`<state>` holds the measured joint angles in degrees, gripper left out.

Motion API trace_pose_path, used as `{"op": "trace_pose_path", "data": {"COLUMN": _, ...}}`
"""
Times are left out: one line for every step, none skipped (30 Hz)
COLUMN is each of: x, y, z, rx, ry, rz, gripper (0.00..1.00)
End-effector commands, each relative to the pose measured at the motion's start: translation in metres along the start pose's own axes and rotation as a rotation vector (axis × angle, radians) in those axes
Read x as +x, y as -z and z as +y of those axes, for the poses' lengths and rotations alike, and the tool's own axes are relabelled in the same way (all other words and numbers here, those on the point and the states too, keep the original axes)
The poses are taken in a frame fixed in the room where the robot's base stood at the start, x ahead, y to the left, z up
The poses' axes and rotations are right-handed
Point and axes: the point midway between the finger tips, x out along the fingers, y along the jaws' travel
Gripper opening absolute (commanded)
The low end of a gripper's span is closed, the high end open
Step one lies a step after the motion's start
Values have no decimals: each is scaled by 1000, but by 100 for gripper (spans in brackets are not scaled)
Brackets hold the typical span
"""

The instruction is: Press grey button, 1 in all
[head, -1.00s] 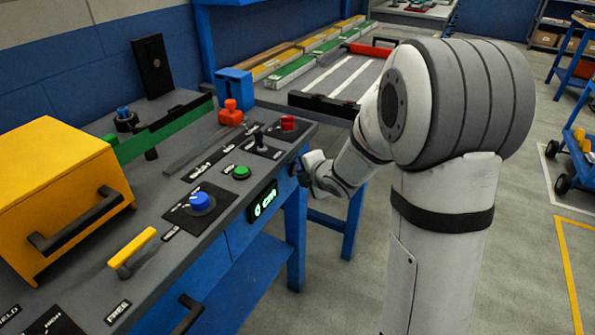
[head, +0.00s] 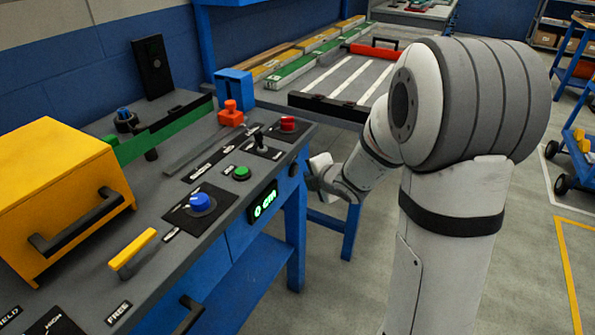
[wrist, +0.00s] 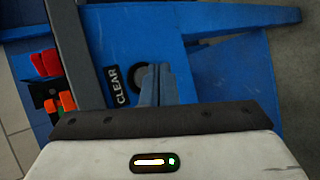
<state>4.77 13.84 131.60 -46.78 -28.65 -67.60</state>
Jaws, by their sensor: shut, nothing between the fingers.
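The grey button is a dark round knob (head: 294,169) on the bench's front face, right of the lit display. In the wrist view a dark round button (wrist: 135,78) sits beside a label reading CLEAR (wrist: 118,86), partly hidden by my fingers. My gripper (wrist: 157,84) is shut and empty, its fingertips over the right part of that button in the picture. In the head view my gripper (head: 312,178) is just right of the button, with a small visible gap; its fingertips are hard to make out. I cannot tell whether they touch it.
The grey bench top (head: 215,158) carries a green button (head: 242,173), a red button (head: 288,124), a blue knob (head: 200,202) and a yellow handle (head: 132,254). A green display (head: 263,203) is on the front face.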

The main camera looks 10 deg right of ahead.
Motion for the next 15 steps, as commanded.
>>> {"op": "trace_pose_path", "data": {"x": -4, "y": -4, "z": -2, "rx": 2, "ry": 0, "rz": -2, "gripper": 0}}
{"op": "trace_pose_path", "data": {"x": -7, "y": -6, "z": -4, "rx": 3, "ry": 0, "rz": -3, "gripper": 0}}
{"op": "trace_pose_path", "data": {"x": -10, "y": -7, "z": -6, "rx": 3, "ry": 1, "rz": -3, "gripper": 0}}
{"op": "trace_pose_path", "data": {"x": -12, "y": -9, "z": -7, "rx": 2, "ry": 1, "rz": -3, "gripper": 0}}
{"op": "trace_pose_path", "data": {"x": -14, "y": -10, "z": -9, "rx": 2, "ry": 1, "rz": -3, "gripper": 0}}
{"op": "trace_pose_path", "data": {"x": -17, "y": -12, "z": -11, "rx": 3, "ry": 0, "rz": -3, "gripper": 0}}
{"op": "trace_pose_path", "data": {"x": -19, "y": -14, "z": -12, "rx": 3, "ry": 0, "rz": -3, "gripper": 0}}
{"op": "trace_pose_path", "data": {"x": -21, "y": -15, "z": -14, "rx": 2, "ry": 1, "rz": -2, "gripper": 0}}
{"op": "trace_pose_path", "data": {"x": -24, "y": -18, "z": -16, "rx": 2, "ry": 2, "rz": -3, "gripper": 0}}
{"op": "trace_pose_path", "data": {"x": -25, "y": -19, "z": -18, "rx": 3, "ry": 2, "rz": -3, "gripper": 0}}
{"op": "trace_pose_path", "data": {"x": -27, "y": -20, "z": -19, "rx": 3, "ry": 1, "rz": -3, "gripper": 0}}
{"op": "trace_pose_path", "data": {"x": -28, "y": -21, "z": -20, "rx": 2, "ry": 1, "rz": -2, "gripper": 0}}
{"op": "trace_pose_path", "data": {"x": -30, "y": -22, "z": -21, "rx": 2, "ry": 0, "rz": -1, "gripper": 0}}
{"op": "trace_pose_path", "data": {"x": -30, "y": -22, "z": -22, "rx": 2, "ry": 0, "rz": -1, "gripper": 0}}
{"op": "trace_pose_path", "data": {"x": -31, "y": -23, "z": -22, "rx": 1, "ry": 0, "rz": -1, "gripper": 0}}
